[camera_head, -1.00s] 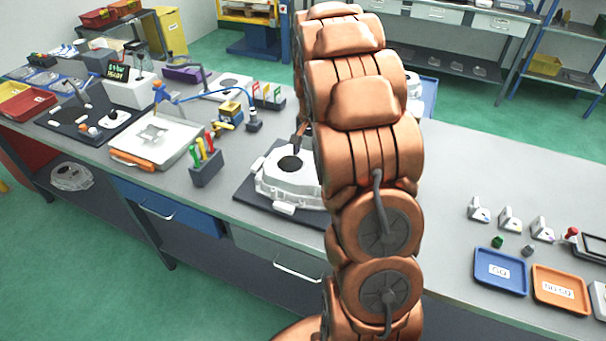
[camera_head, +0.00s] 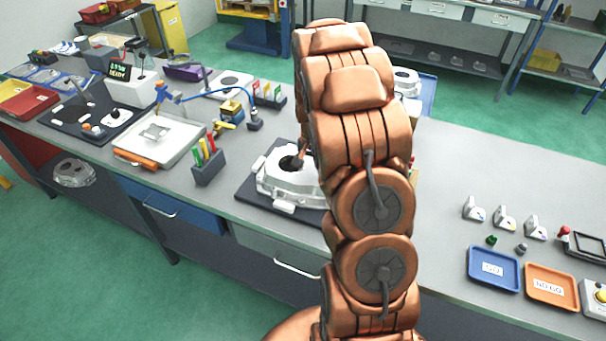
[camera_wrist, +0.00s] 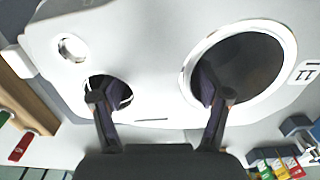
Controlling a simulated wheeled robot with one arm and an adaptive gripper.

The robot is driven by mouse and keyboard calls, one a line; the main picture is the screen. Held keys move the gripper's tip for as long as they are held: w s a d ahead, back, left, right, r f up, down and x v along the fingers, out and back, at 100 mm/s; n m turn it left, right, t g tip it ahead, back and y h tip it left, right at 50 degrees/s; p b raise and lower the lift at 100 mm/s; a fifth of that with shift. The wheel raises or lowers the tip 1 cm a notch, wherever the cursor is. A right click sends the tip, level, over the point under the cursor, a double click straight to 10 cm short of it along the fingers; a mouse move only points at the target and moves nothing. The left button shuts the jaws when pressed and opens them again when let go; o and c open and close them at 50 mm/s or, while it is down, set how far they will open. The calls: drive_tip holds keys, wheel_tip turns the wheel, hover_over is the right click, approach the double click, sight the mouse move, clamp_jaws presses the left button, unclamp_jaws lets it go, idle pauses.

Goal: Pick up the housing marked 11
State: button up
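The white cast housing (camera_head: 285,185) sits on a dark mat on the bench, left of my arm, which hides its right side. In the wrist view the housing (camera_wrist: 150,45) fills most of the picture, with a large round bore at right and smaller holes at left. A tag (camera_wrist: 305,73) at its right edge bears a mark that looks like 11 turned sideways. My gripper (camera_wrist: 158,95) is open over it. One fingertip is at the smaller hole, the other at the large bore's left rim. Whether they touch the metal I cannot tell.
A dark mat (camera_head: 248,190) lies under the housing. Blue (camera_head: 493,268) and orange (camera_head: 551,287) trays lie at the right. The bench between the arm and these trays is mostly clear.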

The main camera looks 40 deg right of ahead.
clamp_jaws()
idle(0.4)
drive_tip(key=shift+r, duration=0.1)
